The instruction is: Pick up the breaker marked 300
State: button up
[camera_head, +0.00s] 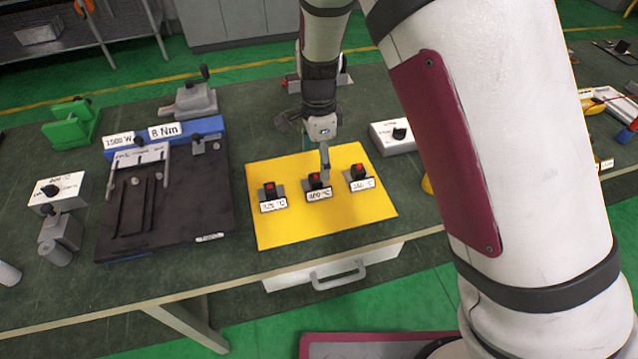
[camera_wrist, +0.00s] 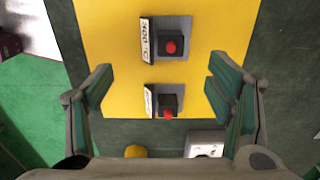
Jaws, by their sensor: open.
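Three black breakers with red buttons stand in a row on a yellow mat (camera_head: 277,226). The middle breaker (camera_head: 316,182) has a label that seems to read 300 °C, its first digit blurred; it is the upper breaker (camera_wrist: 172,45) in the wrist view. The right breaker (camera_head: 359,174) is the lower one (camera_wrist: 168,103) there, its label unclear. The left breaker (camera_head: 269,193) seems to read 325 °C. My gripper (camera_head: 319,160) is open and empty over the middle and right breakers. In the wrist view its fingers (camera_wrist: 157,82) lie to either side, nearer the right breaker.
A black fixture (camera_head: 192,215) with blue blocks stands left of the mat. A white box with a knob (camera_head: 392,138) stands close behind the mat's right side. A grey vise (camera_head: 188,101) is farther back. A drawer (camera_head: 300,276) hangs below the front edge.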

aim_at(317, 181)
notch_tip(317, 181, down, 10)
jog(key=shift+a+r+p, duration=0.15)
jog(key=shift+r+p, duration=0.05)
jog(key=shift+p, duration=0.2)
jog(key=shift+c, duration=0.5)
jog(key=c, duration=1.2)
